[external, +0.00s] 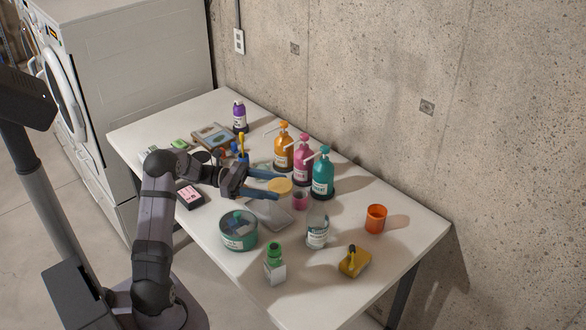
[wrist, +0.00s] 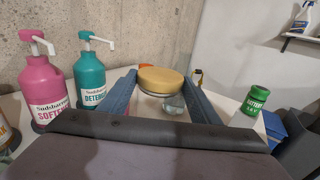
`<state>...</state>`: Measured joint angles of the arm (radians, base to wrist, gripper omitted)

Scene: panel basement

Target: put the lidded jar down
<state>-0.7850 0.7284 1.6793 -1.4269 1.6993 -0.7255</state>
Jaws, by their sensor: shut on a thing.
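The lidded jar has a round tan lid (external: 279,186) and a clear glass body. In the wrist view the lid (wrist: 161,79) and part of the glass (wrist: 174,104) show between the two blue fingers. My gripper (external: 279,185) is shut on the jar, with one finger on each side. In the external view the near finger hides most of the jar's body. I cannot tell how far its base is from the table (external: 210,262).
Orange (external: 284,152), pink (external: 303,156) and teal (external: 322,173) pump bottles stand behind the gripper. A grey flat object (external: 270,214), a clear bottle (external: 317,228) and a teal round tub (external: 239,231) are nearer. An orange cup (external: 376,218) stands right, with bare table around it.

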